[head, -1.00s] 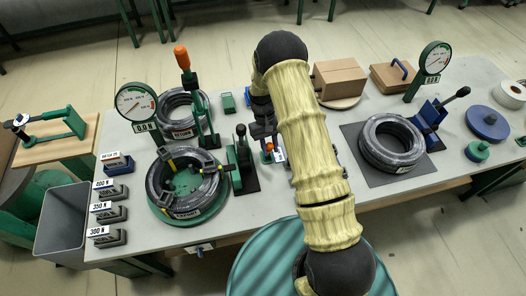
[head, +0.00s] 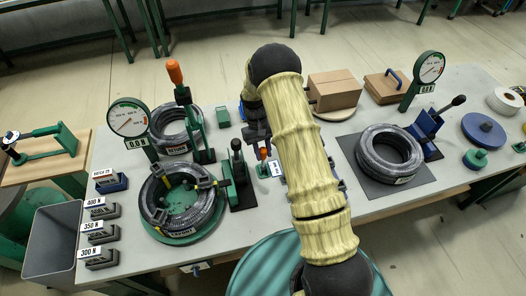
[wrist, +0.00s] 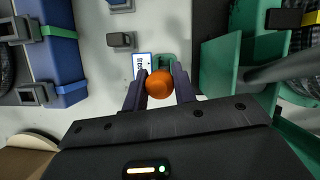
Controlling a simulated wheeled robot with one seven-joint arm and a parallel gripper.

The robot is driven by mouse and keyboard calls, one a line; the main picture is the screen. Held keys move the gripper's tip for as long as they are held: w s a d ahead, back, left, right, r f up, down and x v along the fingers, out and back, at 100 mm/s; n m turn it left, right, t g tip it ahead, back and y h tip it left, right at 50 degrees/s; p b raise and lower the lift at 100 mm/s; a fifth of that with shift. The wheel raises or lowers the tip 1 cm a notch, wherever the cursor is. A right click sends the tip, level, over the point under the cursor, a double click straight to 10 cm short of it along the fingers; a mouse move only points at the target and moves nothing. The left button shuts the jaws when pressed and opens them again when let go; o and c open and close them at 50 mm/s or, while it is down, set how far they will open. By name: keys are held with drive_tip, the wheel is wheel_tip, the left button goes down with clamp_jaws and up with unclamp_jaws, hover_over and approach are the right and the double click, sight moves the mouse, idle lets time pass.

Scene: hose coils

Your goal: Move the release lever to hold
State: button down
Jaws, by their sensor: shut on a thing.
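The release lever shows as a small orange ball knob (wrist: 160,84) in the wrist view, above a small green bracket (wrist: 165,62). In the head view its orange knob (head: 263,154) stands near the middle of the table, beside a white and blue label (head: 276,169). That label (wrist: 142,66) also shows in the wrist view, its text unreadable. My gripper (wrist: 160,88) is shut on the knob, one dark finger on each side. In the head view my gripper (head: 258,134) is small and partly hidden by my arm. The lever's shaft is hidden under the knob.
A green clamp stand with a black lever (head: 238,175) is close on the left. Hose coils lie on a green turntable (head: 180,202) and on a dark mat (head: 375,183). A tall orange-tipped lever (head: 176,73) stands behind. A cardboard box (head: 335,91) sits at the back.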

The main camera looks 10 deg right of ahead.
drive_tip(key=c, duration=1.1)
unclamp_jaws()
drive_tip(key=shift+w, duration=0.3)
drive_tip(key=shift+s, duration=0.1)
drive_tip(key=shift+r, duration=0.1)
drive_tip(key=b+v, duration=0.3)
drive_tip(key=v, duration=1.4)
drive_tip(key=shift+r+b, duration=0.15)
drive_tip(key=shift+b, duration=0.2)
drive_tip(key=shift+d, duration=0.1)
